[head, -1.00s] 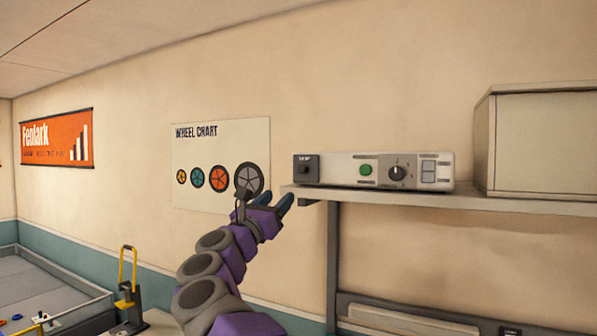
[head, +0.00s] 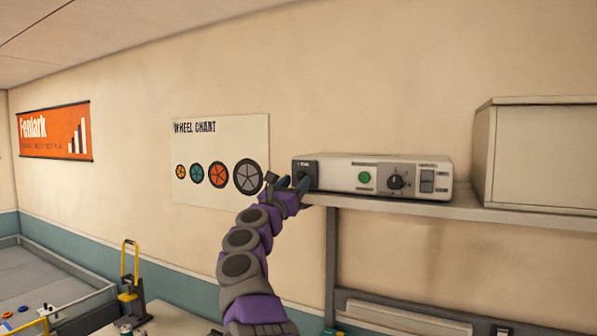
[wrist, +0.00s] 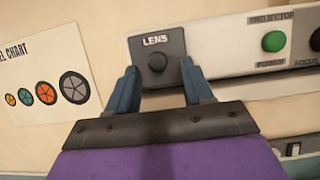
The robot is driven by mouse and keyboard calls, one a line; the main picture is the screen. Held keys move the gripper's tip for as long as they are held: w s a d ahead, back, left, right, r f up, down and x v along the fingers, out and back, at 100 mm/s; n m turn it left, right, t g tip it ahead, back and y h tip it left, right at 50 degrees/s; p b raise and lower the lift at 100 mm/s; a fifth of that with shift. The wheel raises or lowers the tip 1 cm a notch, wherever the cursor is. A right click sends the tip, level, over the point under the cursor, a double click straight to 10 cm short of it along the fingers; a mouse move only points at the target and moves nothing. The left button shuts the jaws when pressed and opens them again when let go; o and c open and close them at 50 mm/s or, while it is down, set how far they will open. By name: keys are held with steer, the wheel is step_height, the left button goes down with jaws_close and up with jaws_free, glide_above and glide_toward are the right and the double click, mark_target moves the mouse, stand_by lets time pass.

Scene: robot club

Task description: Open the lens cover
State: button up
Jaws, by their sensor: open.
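The projector (head: 380,176) is a white box on a wall shelf. Its dark square lens cover (wrist: 158,58), marked LENS and bearing a round knob (wrist: 157,62), is at the left end of its front. The lens cover also shows in the head view (head: 306,172), partly behind my fingers. My gripper (head: 297,184) is just in front of it. In the wrist view my gripper's (wrist: 158,78) two blue fingers are open and empty, one on each side below the knob. I cannot tell whether they touch the cover. The cover looks shut.
Right of the cover are a green power button (head: 364,177), a focus dial (head: 397,181) and a rocker switch (head: 428,181). A pale box (head: 540,150) stands on the shelf (head: 480,210) at the right. A wheel chart (head: 220,140) hangs on the wall to the left.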

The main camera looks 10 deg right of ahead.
mark_target(302, 175)
steer(key=shift+w+d+r+p, duration=0.2)
steer(key=shift+w+r+p, duration=0.25)
steer(key=shift+w+p, duration=0.2)
steer(key=shift+w+a+r+p, duration=0.1)
steer(key=shift+w+a+p, duration=0.1)
steer(key=shift+w+p, duration=0.1)
steer(key=shift+w+d, duration=0.1)
steer(key=shift+d, duration=0.45)
steer(key=shift+a, duration=0.15)
jaws_close()
